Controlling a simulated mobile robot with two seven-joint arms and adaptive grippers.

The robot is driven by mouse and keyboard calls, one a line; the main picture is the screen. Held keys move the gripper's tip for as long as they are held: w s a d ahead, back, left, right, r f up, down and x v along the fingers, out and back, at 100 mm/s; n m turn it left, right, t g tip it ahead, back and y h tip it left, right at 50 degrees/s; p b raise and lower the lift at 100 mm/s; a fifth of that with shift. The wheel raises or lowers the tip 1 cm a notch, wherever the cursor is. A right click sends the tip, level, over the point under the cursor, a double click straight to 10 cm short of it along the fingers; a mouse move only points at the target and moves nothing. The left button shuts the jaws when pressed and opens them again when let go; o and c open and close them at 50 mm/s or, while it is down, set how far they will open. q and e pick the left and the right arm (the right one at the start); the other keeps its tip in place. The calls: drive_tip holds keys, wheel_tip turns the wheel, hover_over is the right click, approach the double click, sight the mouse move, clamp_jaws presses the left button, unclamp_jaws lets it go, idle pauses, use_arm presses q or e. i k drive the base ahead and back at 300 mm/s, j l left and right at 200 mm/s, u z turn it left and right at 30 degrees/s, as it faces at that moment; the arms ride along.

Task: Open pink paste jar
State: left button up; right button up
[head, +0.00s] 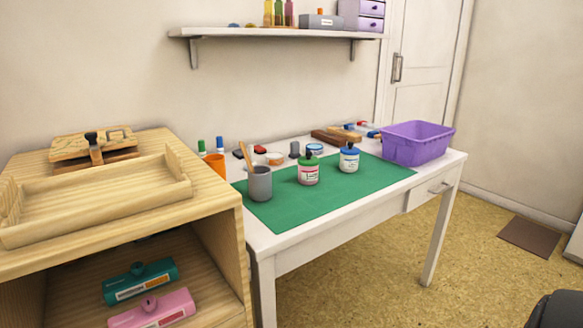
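A small jar with a pinkish body, a red-and-white label, a green top and a black knob (308,175) stands upright on the green mat (290,207). It is the only jar here with pink on it. Its top is on, but I cannot tell how it is fastened. A similar jar with a white body, blue top and dark knob (349,163) stands to its right and a little farther back, apart from it. Neither of my grippers is in view, and nothing is touching the jars.
A grey cup with a wooden stick (260,185) stands left of the jars. A purple bin (417,145) is at the table's right end. Wooden blocks (337,136) lie behind the mat. A wooden cabinet (222,190) stands at left. The mat's front is clear.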

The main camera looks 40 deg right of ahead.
sight(307, 176)
drive_tip(key=k+l+u, duration=0.1)
drive_tip(key=l+u, duration=0.3)
drive_tip(key=l, duration=1.25)
drive_tip(key=k+l+u, duration=0.1)
drive_tip(key=l, duration=0.5)
